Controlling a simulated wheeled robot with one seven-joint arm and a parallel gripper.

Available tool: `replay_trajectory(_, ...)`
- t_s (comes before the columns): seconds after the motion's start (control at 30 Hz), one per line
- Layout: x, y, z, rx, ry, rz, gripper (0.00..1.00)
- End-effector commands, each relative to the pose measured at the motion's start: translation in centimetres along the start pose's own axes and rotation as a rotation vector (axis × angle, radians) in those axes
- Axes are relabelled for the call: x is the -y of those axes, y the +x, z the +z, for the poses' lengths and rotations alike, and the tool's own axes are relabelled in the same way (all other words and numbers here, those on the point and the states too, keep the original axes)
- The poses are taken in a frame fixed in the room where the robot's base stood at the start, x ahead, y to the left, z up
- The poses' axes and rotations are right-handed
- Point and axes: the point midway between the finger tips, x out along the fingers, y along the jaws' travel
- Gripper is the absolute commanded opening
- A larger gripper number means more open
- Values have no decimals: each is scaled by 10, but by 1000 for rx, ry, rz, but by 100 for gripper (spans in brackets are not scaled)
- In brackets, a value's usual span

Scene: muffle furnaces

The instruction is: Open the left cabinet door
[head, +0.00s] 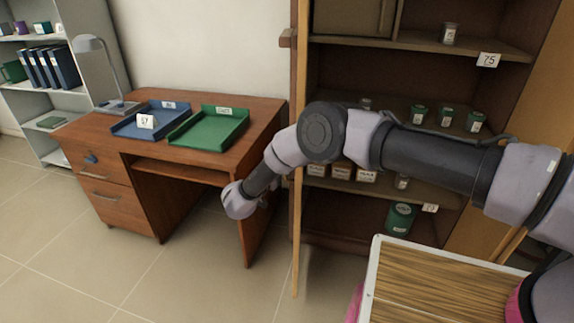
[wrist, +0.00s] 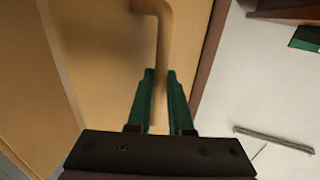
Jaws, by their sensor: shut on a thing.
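The left cabinet door (head: 299,215) stands swung out from the cabinet (head: 350,58) and shows almost edge-on in the head view. Its tan face (wrist: 95,60) fills the left of the wrist view. The door handle (wrist: 165,40), a bent tan bar, runs down between the dark green fingers of my gripper (wrist: 160,98). My gripper is shut on the handle. In the head view my arm reaches across the cabinet opening to the left side of the door, and the fingertips are hidden there.
A wooden desk (head: 180,178) with a blue tray (head: 135,128), a green tray (head: 220,119) and a lamp (head: 95,48) stands left of the door. Cabinet shelves hold several jars and boxes. A board-topped surface (head: 440,290) is at front right. Floor (head: 220,270) before the desk is clear.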

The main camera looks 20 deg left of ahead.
Motion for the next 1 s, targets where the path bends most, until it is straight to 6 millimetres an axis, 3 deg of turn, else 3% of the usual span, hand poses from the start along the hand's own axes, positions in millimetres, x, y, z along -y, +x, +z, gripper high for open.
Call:
replay_trajectory(0.4, 0, 4, -2, -5, 2, 9, 0)
replay_trajectory(0.43, 0, 4, -2, -5, 2, 9, 22)
replay_trajectory(0.47, 0, 4, -2, -5, 2, 9, 31)
replay_trajectory(0.77, 0, -1, -1, -3, 1, 7, 31)
replay_trajectory(1.0, 2, -38, -1, -4, 0, 3, 31)
